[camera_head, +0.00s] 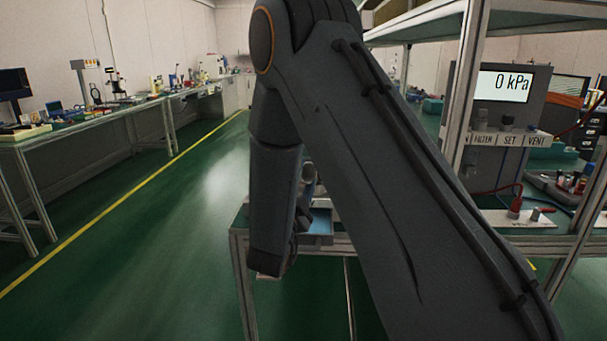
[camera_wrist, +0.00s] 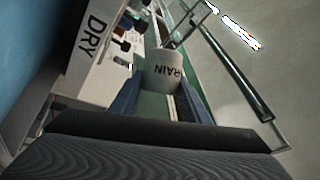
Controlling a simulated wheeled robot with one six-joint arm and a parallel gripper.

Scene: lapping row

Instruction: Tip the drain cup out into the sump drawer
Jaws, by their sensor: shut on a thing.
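The drain cup (camera_wrist: 160,76) is a pale cup with dark lettering, of which "RAIN" shows in the wrist view. My gripper (camera_wrist: 162,92) has its two blue fingers on either side of the cup and is shut on it. The cup's inside and contents cannot be made out. In the head view my arm hides most of the gripper. A small open tray with a blue inside (camera_head: 321,226), possibly the sump drawer, shows at the bench end beside my forearm. A small grey rounded thing (camera_head: 308,174) shows just above it, partly hidden; I cannot tell if it is the cup.
A panel marked "DRY" (camera_wrist: 97,38) stands at the left of the wrist view. In the head view, a gauge reading 0 kPa (camera_head: 503,86) stands on the right behind a metal frame post (camera_head: 466,85). A cluttered bench (camera_head: 75,130) runs along the left; the green floor between is clear.

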